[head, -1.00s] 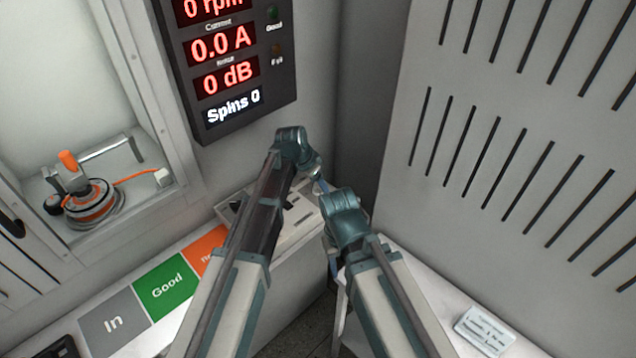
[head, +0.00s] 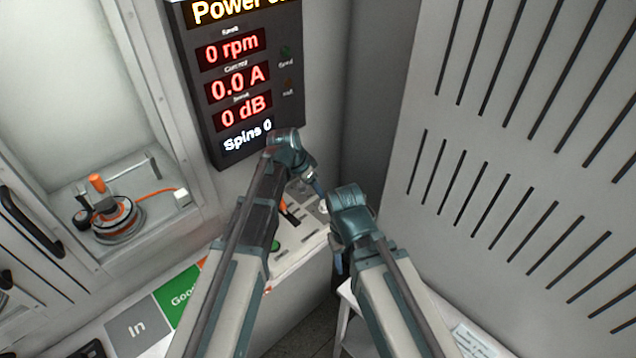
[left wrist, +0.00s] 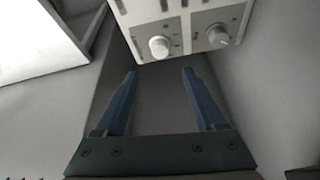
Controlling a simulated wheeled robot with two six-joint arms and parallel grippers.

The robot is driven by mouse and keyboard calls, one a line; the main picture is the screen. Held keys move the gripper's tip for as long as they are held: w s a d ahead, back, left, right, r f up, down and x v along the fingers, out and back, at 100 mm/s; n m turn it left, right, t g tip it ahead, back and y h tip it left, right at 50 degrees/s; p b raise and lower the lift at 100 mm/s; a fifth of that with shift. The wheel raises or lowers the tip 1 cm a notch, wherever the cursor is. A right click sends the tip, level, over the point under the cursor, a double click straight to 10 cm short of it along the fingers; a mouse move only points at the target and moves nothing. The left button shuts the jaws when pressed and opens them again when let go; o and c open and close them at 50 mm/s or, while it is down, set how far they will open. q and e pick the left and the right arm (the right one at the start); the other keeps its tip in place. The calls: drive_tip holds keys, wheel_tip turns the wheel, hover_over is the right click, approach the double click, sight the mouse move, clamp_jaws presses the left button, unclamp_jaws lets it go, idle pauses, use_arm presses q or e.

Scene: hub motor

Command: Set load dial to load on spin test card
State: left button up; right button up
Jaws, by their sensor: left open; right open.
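The control panel (head: 300,238) shows partly behind my left arm in the head view, with a green button and an orange-and-black part.
A dark display (head: 238,85) on the wall reads 0 rpm, 0.0 A, 0 dB and Spins 0. A slotted wall (head: 510,150) stands at right.

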use_arm(q)
drive_tip(key=p+v, duration=0.1)
drive_tip(key=v, duration=0.1)
drive_tip(key=shift+s+a+r, duration=0.1)
drive_tip(key=shift+r, duration=0.25)
